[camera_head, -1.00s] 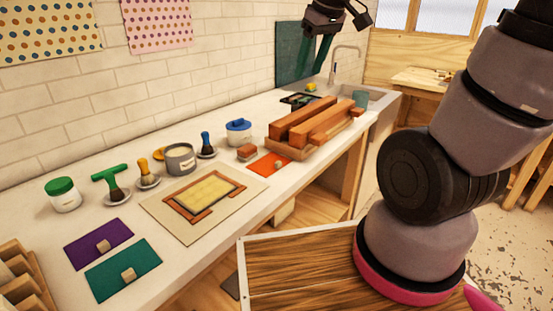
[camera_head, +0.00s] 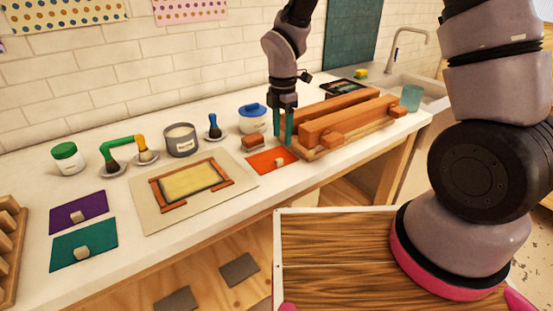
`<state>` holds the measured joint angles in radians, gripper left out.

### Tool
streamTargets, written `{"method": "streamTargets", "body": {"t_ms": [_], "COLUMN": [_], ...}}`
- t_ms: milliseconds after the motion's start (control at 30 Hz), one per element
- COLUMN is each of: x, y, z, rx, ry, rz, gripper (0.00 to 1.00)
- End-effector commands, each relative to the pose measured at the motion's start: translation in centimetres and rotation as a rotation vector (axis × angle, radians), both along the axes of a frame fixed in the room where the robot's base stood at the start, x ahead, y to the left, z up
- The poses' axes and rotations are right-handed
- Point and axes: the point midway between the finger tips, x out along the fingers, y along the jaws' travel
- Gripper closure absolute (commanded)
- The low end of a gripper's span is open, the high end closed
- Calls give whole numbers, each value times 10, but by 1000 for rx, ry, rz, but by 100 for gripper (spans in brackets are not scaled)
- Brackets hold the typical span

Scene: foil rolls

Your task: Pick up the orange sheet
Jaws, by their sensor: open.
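The orange sheet (camera_head: 262,161) lies flat on the white counter, with a small pale block (camera_head: 279,161) on its right part. My gripper (camera_head: 283,132) points down with its two green fingers apart. It is just behind and above the right end of the sheet, beside the wooden press. Nothing shows between the fingers. I cannot tell whether the fingertips touch anything.
The wooden press (camera_head: 350,124) with thick beams stands close to the right of my gripper. A framed yellow panel (camera_head: 190,182) lies left. Purple (camera_head: 78,212) and teal (camera_head: 83,245) sheets lie further left.

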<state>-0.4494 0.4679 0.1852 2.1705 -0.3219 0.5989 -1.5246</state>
Motion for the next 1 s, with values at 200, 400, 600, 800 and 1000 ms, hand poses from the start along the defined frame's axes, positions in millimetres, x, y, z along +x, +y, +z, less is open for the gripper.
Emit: {"method": "streamTargets", "body": {"t_ms": [200,400,600,800,1000], "x": [0,-1,-1,0,0], "y": [0,2,5,5,5], "z": [-27,-47,-75,-82,-82], "rx": [-1,-2,-1,0,1], "ry": [1,2,2,-1,-1], "rz": [-2,-2,-2,-5,-5], "gripper": [45,45,45,45,72]}}
